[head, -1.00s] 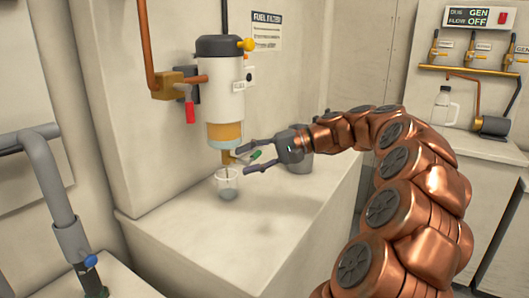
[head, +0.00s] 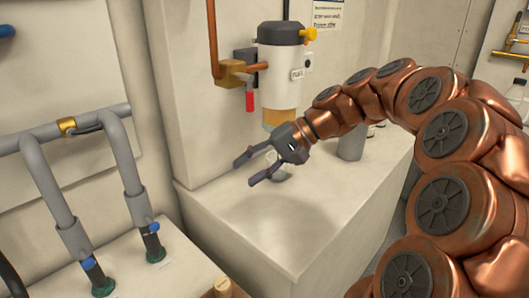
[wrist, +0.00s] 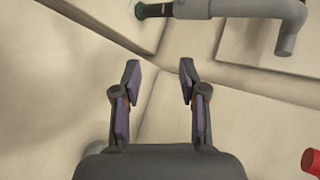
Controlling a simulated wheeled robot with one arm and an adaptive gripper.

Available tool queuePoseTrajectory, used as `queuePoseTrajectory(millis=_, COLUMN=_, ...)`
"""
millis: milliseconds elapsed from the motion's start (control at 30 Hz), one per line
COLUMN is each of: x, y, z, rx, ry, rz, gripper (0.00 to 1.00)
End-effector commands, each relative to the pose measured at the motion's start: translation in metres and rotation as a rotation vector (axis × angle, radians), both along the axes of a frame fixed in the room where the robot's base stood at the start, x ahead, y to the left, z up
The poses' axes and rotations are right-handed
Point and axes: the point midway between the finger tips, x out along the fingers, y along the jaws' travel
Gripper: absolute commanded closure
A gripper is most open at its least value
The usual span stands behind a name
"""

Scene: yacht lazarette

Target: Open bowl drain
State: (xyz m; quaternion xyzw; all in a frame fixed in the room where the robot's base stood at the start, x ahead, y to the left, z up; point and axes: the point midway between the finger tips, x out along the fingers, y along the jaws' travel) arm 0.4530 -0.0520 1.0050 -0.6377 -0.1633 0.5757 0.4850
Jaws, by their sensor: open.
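The fuel filter (head: 278,70) is mounted on the wall, with a white body, a black top and a yellow knob. Its amber bowl (head: 278,117) is at the bottom. The drain under the bowl is hidden behind my gripper (head: 244,172). A clear cup (head: 279,173) stands on the white counter below the bowl, partly covered by my gripper. My gripper is open and empty, in front of the filter's lower end, with its fingers pointing left. In the wrist view, the open fingers (wrist: 159,70) have nothing between them; neither bowl nor drain shows.
A red-handled valve (head: 249,101) hangs left of the filter. A grey container (head: 351,143) stands on the counter (head: 255,225) to the right. Grey pipes (head: 120,155) with blue-handled valves stand at left. The counter front is clear.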

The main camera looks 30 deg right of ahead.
Motion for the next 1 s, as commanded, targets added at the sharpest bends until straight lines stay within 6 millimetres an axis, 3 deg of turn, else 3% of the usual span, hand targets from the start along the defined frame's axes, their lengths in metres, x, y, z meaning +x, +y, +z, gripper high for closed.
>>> queuePoseTrajectory(millis=500, x=-0.051, y=0.063, z=-0.003, rx=-0.182, ry=0.091, rz=0.154, gripper=0.58)
queuePoseTrajectory(millis=700, x=-0.067, y=0.074, z=-0.007, rx=-0.233, ry=0.110, rz=0.190, gripper=0.58)
queuePoseTrajectory(millis=1000, x=-0.072, y=0.076, z=-0.010, rx=-0.252, ry=0.117, rz=0.200, gripper=0.58)
